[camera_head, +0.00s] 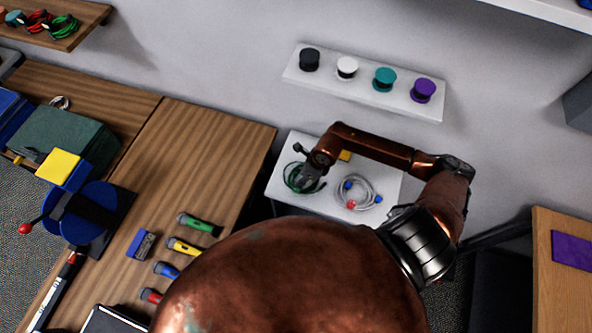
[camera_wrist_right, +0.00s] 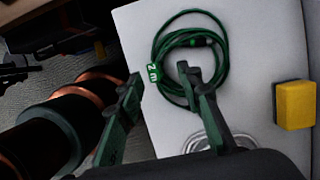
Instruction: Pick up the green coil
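The green coil (camera_head: 288,178) lies at the left end of the small white table (camera_head: 381,205). In the right wrist view the green coil (camera_wrist_right: 226,62) is a loose loop with a small green tag on its left side. My right gripper (camera_head: 308,181) is just above the coil and partly hides it. In the wrist view this right gripper (camera_wrist_right: 159,75) has its two fingers spread, one over the coil's lower part and one to its left. Nothing is held between them. My left gripper is not in view.
A grey-white cable coil (camera_head: 368,184) with red and blue ends lies to the right on the same table. A yellow block (camera_wrist_right: 296,104) is at the table's back. A wall shelf (camera_head: 330,80) with several spools is above. A wooden bench (camera_head: 195,150) with tools is left.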

